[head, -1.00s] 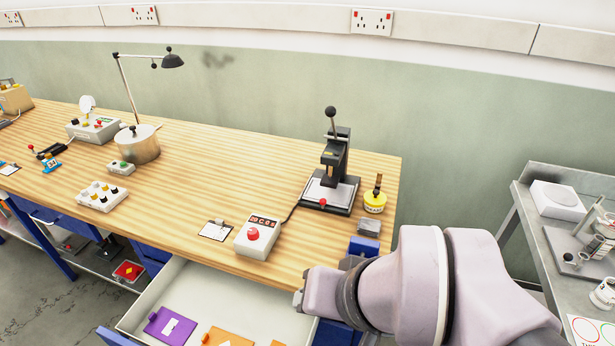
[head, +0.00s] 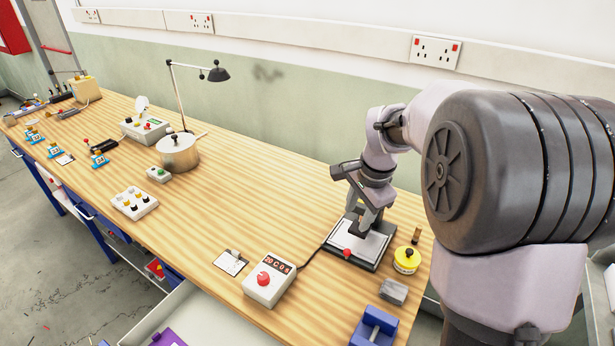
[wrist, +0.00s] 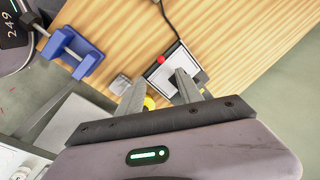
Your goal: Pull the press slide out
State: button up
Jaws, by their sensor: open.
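The press (head: 335,257) stands near the right end of the wooden bench, its upper part mostly hidden behind my arm. Its slide (head: 372,246) is a white plate low on the dark base, with a red knob (head: 347,253) at the front edge. My gripper (head: 366,212) is above the slide, pointing down. In the wrist view my gripper (wrist: 161,75) is open with nothing between its fingers. The red knob (wrist: 160,59) and white slide (wrist: 164,73) lie beyond the fingertips there. I cannot tell the exact gap to the knob.
A yellow pot (head: 406,262) and a grey block (head: 393,291) stand right of the press.

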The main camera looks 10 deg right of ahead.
aim_at(347, 250)
jog(key=shift+m, duration=0.4)
jog(key=b+x, duration=0.2)
jog(key=x, duration=0.4)
jog(key=d+b+x, duration=0.1)
jog(key=x, duration=0.6)
jog(key=b+x, duration=0.2)
jog(key=x, duration=0.4)
jog(key=shift+w+d+f+b, duration=0.1)
jog(key=shift+w+d+b, duration=0.2)
jog(key=shift+b, duration=0.05)
grip_shut()
